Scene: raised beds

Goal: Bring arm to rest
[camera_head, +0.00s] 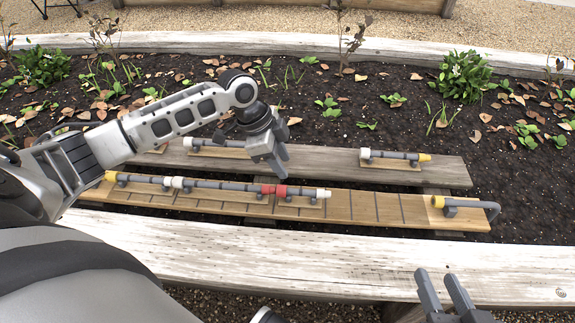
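My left arm (170,120) reaches in from the left over the bed. Its gripper (277,162) points down above the boards, over the row of pipe pieces and apart from them as far as I can see. I cannot tell how far its fingers are apart, and I see nothing held in it. My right gripper (445,288) shows at the bottom right, in front of the white timber edge. Its two fingers are apart with nothing between them. The rest of the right arm is out of view.
A grey plank (320,162) behind holds another pipe (390,154). Dark soil, leaves and plants surround them. A timber edge (330,262) runs in front.

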